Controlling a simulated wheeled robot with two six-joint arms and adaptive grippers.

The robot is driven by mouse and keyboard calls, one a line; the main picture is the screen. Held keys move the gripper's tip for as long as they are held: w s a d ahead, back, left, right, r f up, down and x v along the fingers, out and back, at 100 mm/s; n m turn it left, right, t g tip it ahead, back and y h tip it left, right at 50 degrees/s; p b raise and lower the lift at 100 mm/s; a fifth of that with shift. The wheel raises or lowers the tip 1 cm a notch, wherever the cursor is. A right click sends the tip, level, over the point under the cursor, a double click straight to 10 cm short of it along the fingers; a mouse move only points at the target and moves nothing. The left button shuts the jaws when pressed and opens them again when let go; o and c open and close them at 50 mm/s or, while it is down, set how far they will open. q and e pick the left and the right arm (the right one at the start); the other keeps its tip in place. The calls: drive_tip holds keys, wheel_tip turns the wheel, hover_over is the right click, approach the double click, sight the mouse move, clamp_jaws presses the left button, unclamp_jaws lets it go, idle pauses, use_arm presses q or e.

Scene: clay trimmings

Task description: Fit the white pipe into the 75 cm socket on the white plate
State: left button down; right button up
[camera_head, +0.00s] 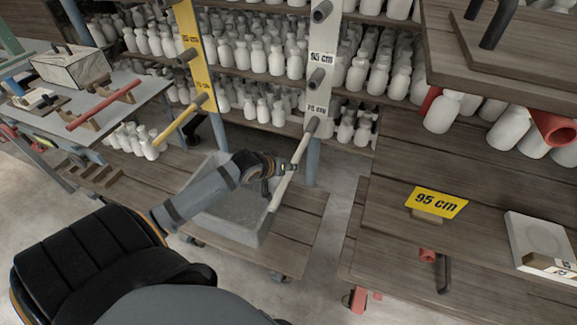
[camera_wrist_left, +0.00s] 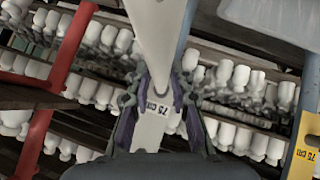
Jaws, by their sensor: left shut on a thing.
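The white plate (camera_head: 320,100) stands upright at the shelf front, with dark sockets along it. The 75 cm label (camera_head: 317,109) is above its lowest visible socket (camera_head: 312,124); this label (camera_wrist_left: 157,105) also shows between the fingers in the left wrist view. My left gripper (camera_head: 284,169) is shut on the middle of the cream-white pipe (camera_head: 277,197). The pipe slants, lower end toward me, and its upper end meets the 75 cm socket. I cannot tell whether it is inside. The fingers (camera_wrist_left: 160,108) also show in the left wrist view. My right gripper is not in view.
A yellow plate (camera_head: 195,50) to the left carries a yellow pipe (camera_head: 180,124). A grey bin (camera_head: 225,220) stands below my left arm. Shelves of white bottles (camera_head: 270,60) stand behind. A wooden bench (camera_head: 400,240) with a 95 cm sign (camera_head: 436,202) is at right.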

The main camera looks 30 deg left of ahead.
sight(294, 159)
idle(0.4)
use_arm(q)
drive_tip(key=shift+p, duration=0.45)
idle(0.4)
drive_tip(key=shift+p, duration=0.45)
drive_tip(key=shift+w, duration=0.2)
drive_tip(key=shift+w+a, duration=0.1)
drive_tip(key=shift+w, duration=0.2)
drive_tip(key=shift+w+a+b, duration=0.15)
drive_tip(key=shift+w+b, duration=0.25)
drive_tip(key=shift+w, duration=0.2)
drive_tip(key=shift+w+a+b, duration=0.15)
drive_tip(key=shift+w+b, duration=0.2)
drive_tip(key=shift+w, duration=0.25)
drive_tip(key=shift+w+a+b, duration=0.25)
drive_tip(key=shift+w+b, duration=0.05)
drive_tip(key=shift+w, duration=0.7)
drive_tip(key=shift+w+a+b, duration=0.2)
drive_tip(key=shift+w+b, duration=0.1)
drive_tip(key=shift+w, duration=0.65)
drive_tip(key=shift+w+a+b, duration=0.25)
drive_tip(key=shift+w+b, duration=0.05)
drive_tip(key=shift+w, duration=0.7)
